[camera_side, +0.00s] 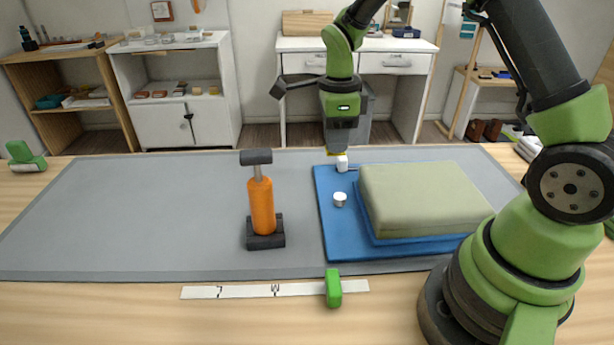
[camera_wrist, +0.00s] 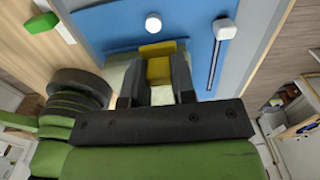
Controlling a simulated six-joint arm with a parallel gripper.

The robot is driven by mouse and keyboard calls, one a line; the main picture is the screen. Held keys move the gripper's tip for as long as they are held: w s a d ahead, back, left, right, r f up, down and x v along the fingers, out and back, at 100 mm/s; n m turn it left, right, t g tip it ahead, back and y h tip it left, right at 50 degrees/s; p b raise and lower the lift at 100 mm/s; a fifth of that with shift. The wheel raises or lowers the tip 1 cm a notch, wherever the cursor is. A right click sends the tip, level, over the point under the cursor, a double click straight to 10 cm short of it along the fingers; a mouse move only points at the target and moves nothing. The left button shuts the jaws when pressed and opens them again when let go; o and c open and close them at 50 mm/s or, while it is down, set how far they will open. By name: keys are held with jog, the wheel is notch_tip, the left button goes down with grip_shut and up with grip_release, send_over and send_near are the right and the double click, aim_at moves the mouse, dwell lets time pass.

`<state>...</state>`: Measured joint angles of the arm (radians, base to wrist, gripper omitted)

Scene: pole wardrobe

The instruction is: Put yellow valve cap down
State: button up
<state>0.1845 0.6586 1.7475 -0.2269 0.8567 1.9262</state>
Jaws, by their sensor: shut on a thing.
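The yellow valve cap (camera_wrist: 158,62) is between the jaws of my gripper (camera_wrist: 157,92), which is shut on it. In the side view my gripper (camera_side: 342,148) points down over the back left part of the blue mat (camera_side: 330,222). Only a thin sliver of the yellow valve cap (camera_side: 338,153) shows there, below the jaws. It appears close to a white block (camera_side: 343,164) on the mat; whether they touch I cannot tell. A small round white piece (camera_side: 340,199) stands on the mat nearer the front.
A khaki pad (camera_side: 425,195) on a blue base fills the mat's right part. An orange pump-like tool (camera_side: 262,205) stands upright left of the mat. A white marked strip (camera_side: 230,291) and a green clip (camera_side: 333,288) lie in front. The grey mat's left (camera_side: 140,215) is clear.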

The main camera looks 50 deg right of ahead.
send_over(283, 188)
jog(key=s, duration=0.1)
notch_tip(283, 188, down, 2)
jog(key=f, duration=0.7)
jog(key=w+f, duration=0.1)
jog(key=f, duration=0.2)
jog(key=shift+f, duration=0.3)
jog(key=shift+f, duration=0.1)
jog(key=o, duration=0.9)
jog(key=shift+c, duration=0.2)
